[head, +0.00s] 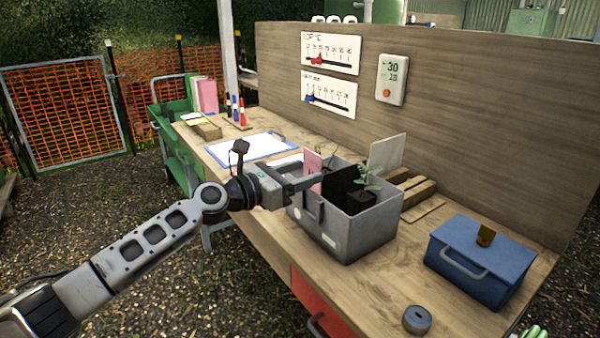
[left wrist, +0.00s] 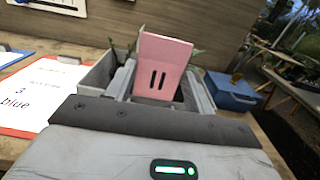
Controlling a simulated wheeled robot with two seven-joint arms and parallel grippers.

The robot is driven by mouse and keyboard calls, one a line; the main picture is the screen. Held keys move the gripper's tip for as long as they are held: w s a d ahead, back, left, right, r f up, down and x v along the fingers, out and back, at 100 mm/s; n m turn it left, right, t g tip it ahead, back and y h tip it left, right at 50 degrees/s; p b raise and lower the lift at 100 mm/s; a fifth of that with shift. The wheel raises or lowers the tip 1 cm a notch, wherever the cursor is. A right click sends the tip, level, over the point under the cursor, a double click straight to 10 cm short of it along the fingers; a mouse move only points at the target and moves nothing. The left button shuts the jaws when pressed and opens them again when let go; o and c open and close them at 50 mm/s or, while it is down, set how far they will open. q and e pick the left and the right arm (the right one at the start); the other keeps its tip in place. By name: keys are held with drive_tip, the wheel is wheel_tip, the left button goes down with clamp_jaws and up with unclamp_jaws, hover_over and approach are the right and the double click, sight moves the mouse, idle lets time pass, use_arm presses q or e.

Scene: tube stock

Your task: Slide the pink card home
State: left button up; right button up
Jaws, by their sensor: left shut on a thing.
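The pink card (head: 313,161) stands upright at the left end of the grey bin (head: 345,238). In the left wrist view the pink card (left wrist: 163,58) has two dark slots and stands slightly tilted. My left gripper (head: 312,183) reaches in from the left over the bin's near left rim and is shut on the card. In the left wrist view its fingers (left wrist: 162,92) lie to either side of the card's lower part. The card's bottom edge is hidden. A black panel (head: 340,182) and a potted seedling (head: 364,190) are in the bin, right of the card.
A clipboard (head: 236,151) lies left of the bin. A pale panel (head: 388,152) and wooden blocks (head: 412,188) stand behind it. A blue toolbox (head: 478,265) and a grey round object (head: 417,320) are to the right. The wooden wall (head: 480,130) bounds the bench's back.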

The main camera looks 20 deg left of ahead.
use_arm(q)
drive_tip(key=shift+f, duration=0.1)
drive_tip(key=shift+f+b, duration=0.6)
drive_tip(key=shift+f, duration=0.2)
drive_tip(key=shift+f, duration=0.2)
wheel_tip(320, 180, down, 2)
drive_tip(key=shift+f+b, duration=0.15)
drive_tip(key=shift+b, duration=0.85)
